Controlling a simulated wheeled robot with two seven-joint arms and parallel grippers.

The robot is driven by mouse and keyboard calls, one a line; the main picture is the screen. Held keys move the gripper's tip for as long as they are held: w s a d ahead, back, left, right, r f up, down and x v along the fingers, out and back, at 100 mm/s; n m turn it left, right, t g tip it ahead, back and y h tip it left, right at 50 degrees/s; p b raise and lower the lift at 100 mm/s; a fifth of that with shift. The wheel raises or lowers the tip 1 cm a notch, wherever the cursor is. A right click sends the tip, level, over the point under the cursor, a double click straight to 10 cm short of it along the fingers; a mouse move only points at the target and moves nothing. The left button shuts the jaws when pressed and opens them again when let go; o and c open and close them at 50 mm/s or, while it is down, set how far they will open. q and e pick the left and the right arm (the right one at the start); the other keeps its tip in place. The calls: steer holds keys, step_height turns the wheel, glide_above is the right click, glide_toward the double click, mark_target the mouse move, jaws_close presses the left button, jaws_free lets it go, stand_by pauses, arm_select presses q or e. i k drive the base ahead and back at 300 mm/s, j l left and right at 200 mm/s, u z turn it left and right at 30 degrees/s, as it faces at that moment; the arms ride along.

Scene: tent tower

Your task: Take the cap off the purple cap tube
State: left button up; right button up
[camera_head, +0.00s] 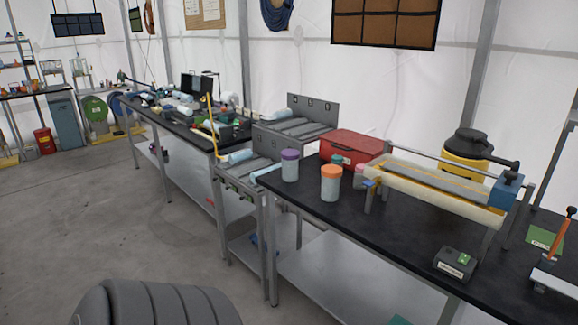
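The purple cap tube (290,170) stands upright near the left end of the black table on the right. Neither of my grippers shows in the head view. A dark grey ribbed shape at the bottom left looks like part of my own body.
The black table (390,232) also bears a red case (352,147), a long roller device (440,190), a yellow-and-black container (466,155) and a small dark box (455,263). A grey roller rack (262,172) adjoins its left end. The floor (120,215) at left is clear.

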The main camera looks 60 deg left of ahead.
mark_target(290, 169)
steer(key=u, duration=1.85)
